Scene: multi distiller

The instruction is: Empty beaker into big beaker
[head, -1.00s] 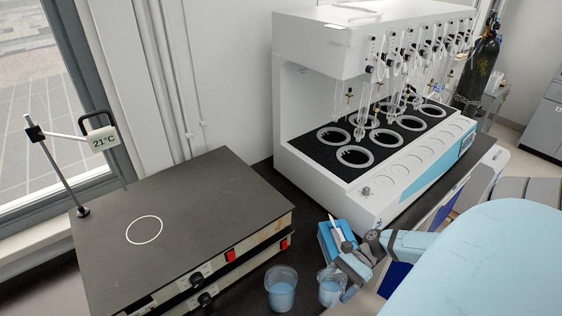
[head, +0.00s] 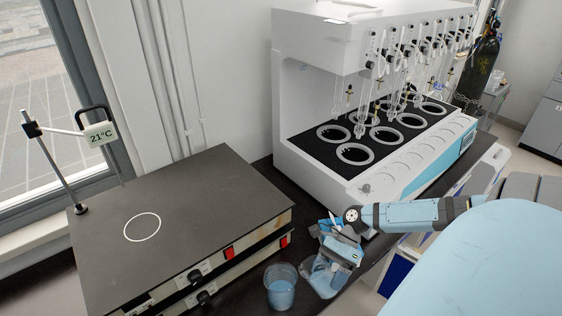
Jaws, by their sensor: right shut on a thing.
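A clear beaker (head: 281,288) holding pale blue liquid stands upright on the dark bench at the bottom centre; I take it to be the big beaker. My right gripper (head: 334,262) is shut on a second clear beaker (head: 321,281), just to its right. This held beaker looks tilted and a little raised, close beside the standing one. I cannot tell whether the two touch or whether liquid is flowing. The gripper hides part of the held beaker. My left gripper is not in view.
A hotplate unit (head: 190,210) with a thermometer stand (head: 62,165) fills the left. A white multi-position distiller (head: 290,130) with glassware stands behind my right arm. Bench room around the beakers is narrow.

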